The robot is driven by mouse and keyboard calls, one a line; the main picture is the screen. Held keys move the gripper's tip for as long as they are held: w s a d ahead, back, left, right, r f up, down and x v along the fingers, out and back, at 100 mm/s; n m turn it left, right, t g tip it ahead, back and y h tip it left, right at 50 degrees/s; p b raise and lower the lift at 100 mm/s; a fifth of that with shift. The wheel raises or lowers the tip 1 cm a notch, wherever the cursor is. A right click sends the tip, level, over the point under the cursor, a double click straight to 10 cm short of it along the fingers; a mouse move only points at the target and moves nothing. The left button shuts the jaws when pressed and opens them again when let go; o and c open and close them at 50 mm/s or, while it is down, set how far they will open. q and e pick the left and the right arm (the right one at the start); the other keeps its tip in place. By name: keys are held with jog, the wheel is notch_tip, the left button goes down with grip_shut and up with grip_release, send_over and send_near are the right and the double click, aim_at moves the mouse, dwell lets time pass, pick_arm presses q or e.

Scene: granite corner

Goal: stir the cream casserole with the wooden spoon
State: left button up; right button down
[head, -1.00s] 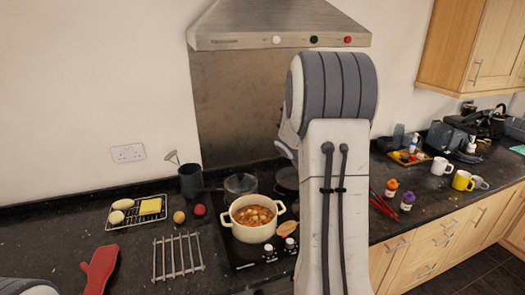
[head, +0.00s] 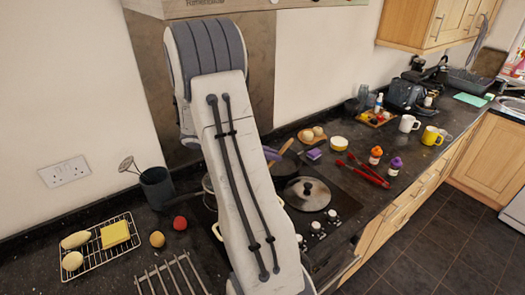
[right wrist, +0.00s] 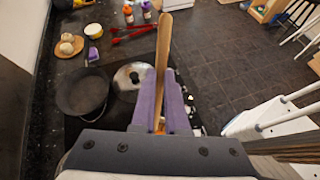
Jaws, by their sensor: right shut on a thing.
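The wooden spoon (right wrist: 163,50) stands up between the purple fingers of my right gripper (right wrist: 160,108) in the right wrist view, and the gripper is shut on it. Its lower part is hidden by the fingers. In the head view a purple part of my right gripper (head: 270,154) shows just past my right arm, which hides most of the hob's left side. Only a cream handle of the casserole (head: 217,232) shows at the left edge of that arm. Its bowl and contents are hidden. My left gripper is out of view.
A lid (head: 307,194) lies right of my arm, near the hob knobs. A dark pan (right wrist: 82,92) is left of the spoon in the wrist view. A purple sponge (head: 314,154), red tongs (head: 364,172) and a wire rack (head: 95,246) lie on the counter.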

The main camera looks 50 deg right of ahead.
jog(key=shift+s+d+f+b, duration=0.6)
jog(key=shift+s+f+b, duration=0.1)
jog(key=shift+f+b, duration=0.2)
jog(key=s+a+f+b+x, duration=0.1)
jog(key=b+x, duration=0.2)
jog(key=x, duration=0.2)
jog(key=w+a+f+b, duration=0.3)
jog(key=w+f+b, duration=0.2)
jog(key=f, duration=0.4)
jog(key=shift+a+b, duration=0.4)
jog(key=shift+b, duration=0.35)
jog(key=shift+s, duration=0.1)
